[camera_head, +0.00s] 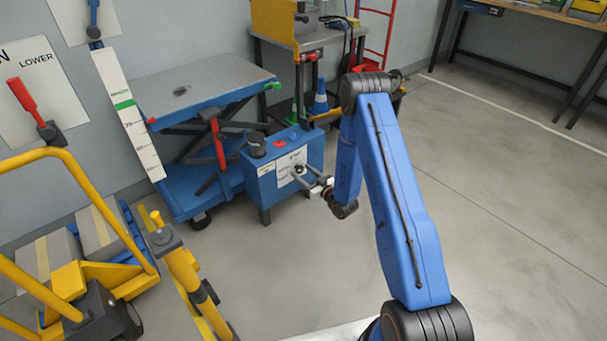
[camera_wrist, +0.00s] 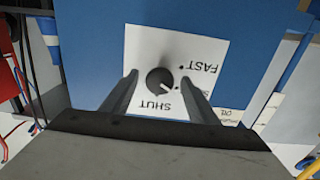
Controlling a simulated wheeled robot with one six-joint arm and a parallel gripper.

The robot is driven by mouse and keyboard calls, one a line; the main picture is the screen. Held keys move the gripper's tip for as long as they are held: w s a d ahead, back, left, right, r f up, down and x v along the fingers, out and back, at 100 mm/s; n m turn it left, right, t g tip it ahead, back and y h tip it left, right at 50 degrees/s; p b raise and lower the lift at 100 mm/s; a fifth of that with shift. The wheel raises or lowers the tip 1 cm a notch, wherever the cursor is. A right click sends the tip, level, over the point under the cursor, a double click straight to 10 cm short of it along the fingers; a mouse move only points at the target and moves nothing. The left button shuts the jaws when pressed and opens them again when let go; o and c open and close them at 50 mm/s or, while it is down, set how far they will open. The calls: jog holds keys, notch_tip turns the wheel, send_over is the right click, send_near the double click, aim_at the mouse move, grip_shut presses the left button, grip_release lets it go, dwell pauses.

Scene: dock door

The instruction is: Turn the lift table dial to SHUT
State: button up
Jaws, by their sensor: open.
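The dial (camera_wrist: 160,81) is a small dark round knob on a white label plate (camera_wrist: 145,50), fixed to a blue box (camera_head: 262,185). In the wrist view SHUT is printed below the dial and FAST to its right; another word is partly hidden by a finger. A light mark on the knob points to the lower right, apparently not straight at SHUT or FAST. My gripper (camera_head: 312,182) is open in front of the plate. In the wrist view its fingers stand on either side of the dial, with a gap on both sides.
The lift table (camera_head: 205,88) stands behind the box, to the left. A red button (camera_head: 280,142) and a dark knob (camera_head: 257,142) are on top of the box. Yellow rails (camera_head: 185,265) stand at the lower left. The floor to the right is clear.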

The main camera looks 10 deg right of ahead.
jog(key=c, duration=1)
jog(key=shift+c, duration=0.2)
jog(key=shift+m, duration=0.3)
jog(key=m, duration=0.5)
jog(key=shift+m, duration=0.3)
jog(key=m, duration=0.5)
jog(key=shift+s+m, duration=0.1)
jog(key=shift+m, duration=0.3)
jog(key=o, duration=1)
